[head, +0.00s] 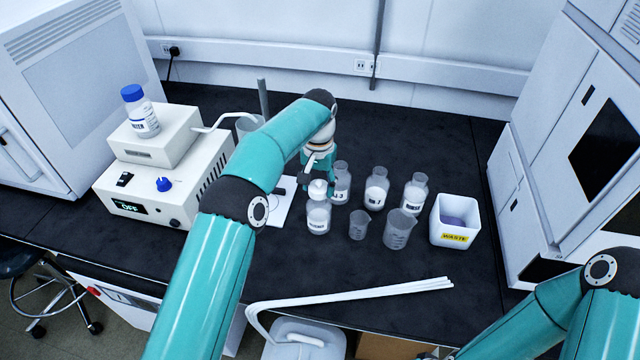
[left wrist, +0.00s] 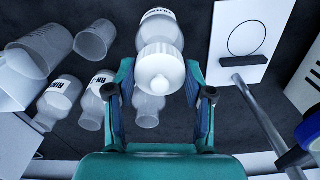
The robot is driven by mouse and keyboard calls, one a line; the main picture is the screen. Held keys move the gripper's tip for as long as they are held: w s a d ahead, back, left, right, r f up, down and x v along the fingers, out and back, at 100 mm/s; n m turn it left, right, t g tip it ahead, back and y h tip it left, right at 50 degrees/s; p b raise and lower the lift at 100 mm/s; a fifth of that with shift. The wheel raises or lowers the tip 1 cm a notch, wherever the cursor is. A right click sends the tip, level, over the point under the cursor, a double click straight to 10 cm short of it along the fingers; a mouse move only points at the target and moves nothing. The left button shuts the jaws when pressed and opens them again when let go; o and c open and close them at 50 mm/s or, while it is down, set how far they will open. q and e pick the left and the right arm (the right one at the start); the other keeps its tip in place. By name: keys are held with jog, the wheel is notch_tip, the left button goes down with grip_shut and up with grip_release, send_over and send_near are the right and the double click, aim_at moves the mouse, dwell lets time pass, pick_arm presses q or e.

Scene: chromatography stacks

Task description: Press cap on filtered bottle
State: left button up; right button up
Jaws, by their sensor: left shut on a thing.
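The filtered bottle (head: 318,218), clear with a white label, stands upright on the black bench; its label also shows in the left wrist view (left wrist: 160,16). I cannot tell whether the cap is fully seated. My right gripper is out of view.
Several labelled bottles (head: 376,190) and two empty beakers (head: 399,230) stand close to the right. A white waste bin (head: 455,222) is further right. A white pad (head: 281,208) and a box-shaped device (head: 168,190) are left.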

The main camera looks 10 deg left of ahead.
pick_arm(q)
jog(key=shift+f+p, duration=0.15)
jog(key=shift+p, duration=0.8)
dwell(1.4)
dwell(0.3)
jog(key=o, duration=1.3)
notch_tip(320, 180, up, 5)
jog(key=p, duration=0.4)
jog(key=shift+f+p, duration=0.15)
jog(key=shift+p, duration=0.15)
jog(key=shift+r+p, duration=0.55)
jog(key=shift+r, duration=0.6)
jog(key=shift+c, duration=0.2)
